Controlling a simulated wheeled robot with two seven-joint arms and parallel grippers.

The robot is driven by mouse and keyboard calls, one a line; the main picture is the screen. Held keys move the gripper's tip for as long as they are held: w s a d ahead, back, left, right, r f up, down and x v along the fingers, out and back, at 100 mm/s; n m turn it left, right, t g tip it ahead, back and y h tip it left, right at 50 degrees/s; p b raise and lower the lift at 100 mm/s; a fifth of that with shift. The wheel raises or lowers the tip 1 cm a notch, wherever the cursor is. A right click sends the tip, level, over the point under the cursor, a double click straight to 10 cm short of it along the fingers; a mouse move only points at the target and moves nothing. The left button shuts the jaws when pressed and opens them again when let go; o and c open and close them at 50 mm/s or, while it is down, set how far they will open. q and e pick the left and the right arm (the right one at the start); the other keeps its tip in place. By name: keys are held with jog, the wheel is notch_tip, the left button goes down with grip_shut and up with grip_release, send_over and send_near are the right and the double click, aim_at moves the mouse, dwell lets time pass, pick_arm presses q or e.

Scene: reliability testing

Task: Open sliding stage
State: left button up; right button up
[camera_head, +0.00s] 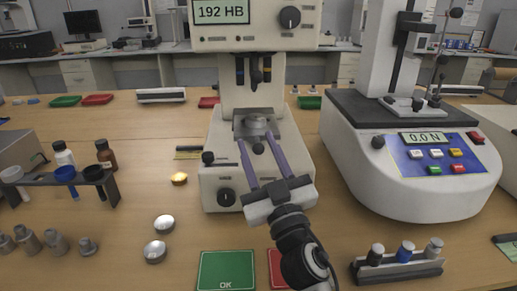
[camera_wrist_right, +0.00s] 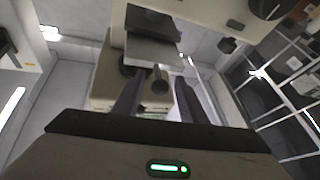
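The hardness tester (camera_head: 235,110) stands at the table's centre with "192 HB" on its display. Its small grey metal stage (camera_head: 257,122) sits on the base below the lenses. The stage shows as a flat plate in the right wrist view (camera_wrist_right: 152,50). My right gripper (camera_head: 253,139) reaches in from the front, its two long fingers spread and their tips close to the stage's front. In the right wrist view a short dark cylindrical knob (camera_wrist_right: 160,80) lies between the open fingers (camera_wrist_right: 158,82). I cannot tell whether either finger touches it. My left gripper is not in view.
A force tester (camera_head: 410,150) reading "0.0 N" stands close on the right. A rack with bottles (camera_head: 62,180) and metal weights (camera_head: 55,243) are at left. Round samples (camera_head: 155,250) and a green OK mat (camera_head: 227,270) lie in front. The table's middle left is mostly clear.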

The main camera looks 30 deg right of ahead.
notch_tip(320, 180, up, 9)
jog(key=p, duration=0.4)
jog(key=shift+f+p, duration=0.1)
jog(key=shift+p, duration=0.2)
jog(key=shift+r, duration=0.6)
